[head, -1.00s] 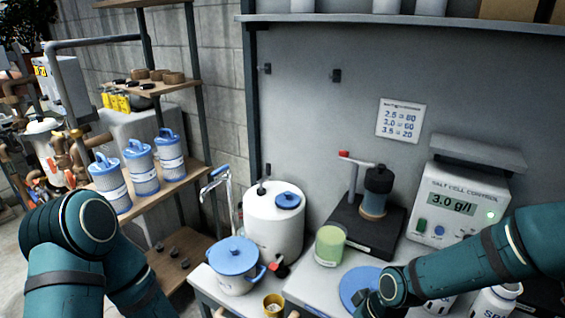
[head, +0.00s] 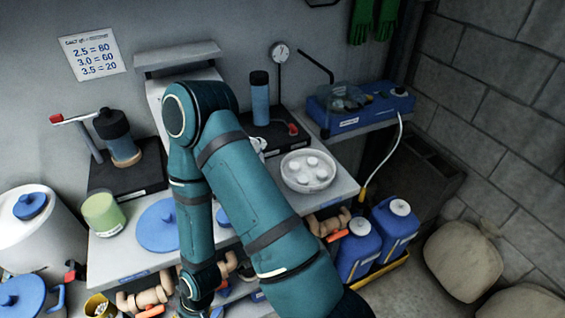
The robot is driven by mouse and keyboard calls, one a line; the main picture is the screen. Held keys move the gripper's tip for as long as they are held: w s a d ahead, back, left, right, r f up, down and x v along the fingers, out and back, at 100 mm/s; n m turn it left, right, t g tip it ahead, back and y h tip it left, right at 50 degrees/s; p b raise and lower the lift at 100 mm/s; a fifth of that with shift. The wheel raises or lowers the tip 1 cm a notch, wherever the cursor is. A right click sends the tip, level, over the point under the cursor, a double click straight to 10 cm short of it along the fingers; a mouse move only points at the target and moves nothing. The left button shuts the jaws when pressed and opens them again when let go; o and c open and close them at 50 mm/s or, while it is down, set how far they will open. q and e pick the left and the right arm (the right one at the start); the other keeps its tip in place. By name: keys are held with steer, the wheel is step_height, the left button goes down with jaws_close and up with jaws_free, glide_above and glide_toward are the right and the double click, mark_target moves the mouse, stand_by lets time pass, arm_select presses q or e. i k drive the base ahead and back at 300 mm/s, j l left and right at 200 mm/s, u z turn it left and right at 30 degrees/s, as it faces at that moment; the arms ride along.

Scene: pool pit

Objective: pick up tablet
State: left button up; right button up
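A round white dish (head: 292,183) sits near the right end of the bench, to the right of my arm. Several white, round, tablet-like pieces (head: 311,162) lie in it, apart from my arm. My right arm rises from the bottom, bends at the elbow and runs down in front of the bench. Its wrist is at the bottom edge, and its gripper is cut off below the picture. My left arm and gripper are out of view. The arm hides the middle of the bench and most of the device behind it.
A blue lid (head: 157,228) and a green-filled jar (head: 102,214) stand left of the arm. Behind the dish is a stand with a blue cylinder (head: 260,104). A blue case (head: 345,118) is at the back right. Blue jugs (head: 357,255) stand below the bench's right end.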

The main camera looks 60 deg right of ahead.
mark_target(303, 180)
steer(key=z, duration=2.05)
steer(key=i+l, duration=0.1)
steer(key=l, duration=0.2)
steer(key=i+l, duration=0.1)
steer(key=l, duration=0.2)
